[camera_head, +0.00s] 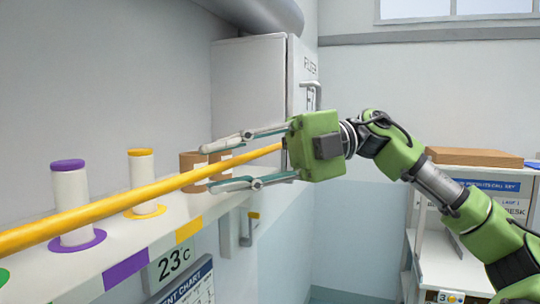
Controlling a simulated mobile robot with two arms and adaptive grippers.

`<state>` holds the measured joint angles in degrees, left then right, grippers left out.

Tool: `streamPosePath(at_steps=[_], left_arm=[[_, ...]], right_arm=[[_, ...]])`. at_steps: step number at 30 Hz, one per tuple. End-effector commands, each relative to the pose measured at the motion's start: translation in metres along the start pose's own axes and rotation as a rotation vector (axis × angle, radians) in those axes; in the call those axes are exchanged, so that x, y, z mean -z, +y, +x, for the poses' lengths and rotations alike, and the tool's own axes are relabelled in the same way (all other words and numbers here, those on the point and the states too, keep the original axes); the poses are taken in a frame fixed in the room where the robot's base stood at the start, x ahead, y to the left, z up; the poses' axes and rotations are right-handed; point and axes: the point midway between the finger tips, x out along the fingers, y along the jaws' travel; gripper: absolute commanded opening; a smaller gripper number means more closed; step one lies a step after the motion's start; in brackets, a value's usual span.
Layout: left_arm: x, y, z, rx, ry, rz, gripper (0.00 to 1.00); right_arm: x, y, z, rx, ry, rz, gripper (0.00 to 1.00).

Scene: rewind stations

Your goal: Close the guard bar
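The guard bar (110,208) is a long yellow rod. It slants across the front of the shelf from the left edge of the picture up to my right gripper. My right gripper (207,169) is green with thin grey fingers pointing left. Its fingers are spread wide, one above and one below the bar in this view, with clear gaps to it. The bar's far end shows close to the gripper's palm; I cannot tell if they touch. My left gripper is out of the picture.
A grey cabinet (247,85) hangs behind the gripper. A rack (445,262) with a cardboard box (478,157) stands at right.

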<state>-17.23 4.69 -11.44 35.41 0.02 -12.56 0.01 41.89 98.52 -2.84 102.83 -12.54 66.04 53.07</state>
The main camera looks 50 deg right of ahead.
Motion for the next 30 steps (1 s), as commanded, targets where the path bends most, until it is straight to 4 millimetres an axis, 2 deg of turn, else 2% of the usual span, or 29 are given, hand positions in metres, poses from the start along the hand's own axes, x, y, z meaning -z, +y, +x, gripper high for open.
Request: streamPosePath(at_steps=[7,12,18,24,30], left_arm=[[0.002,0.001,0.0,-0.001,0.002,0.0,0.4],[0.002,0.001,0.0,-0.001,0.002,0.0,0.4],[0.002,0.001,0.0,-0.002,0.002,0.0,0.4],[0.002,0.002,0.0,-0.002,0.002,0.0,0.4],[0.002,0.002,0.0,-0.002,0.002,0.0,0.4]], right_arm=[[0.001,0.002,-0.024,-0.004,0.001,-0.003,0.26],[-0.001,0.001,-0.067,-0.003,-0.005,0.002,0.26],[-0.001,0.0,-0.099,-0.001,-0.001,0.002,0.26],[-0.001,-0.001,-0.111,0.0,0.001,0.002,0.26],[-0.001,-0.001,-0.112,0.001,0.001,0.001,0.26]])
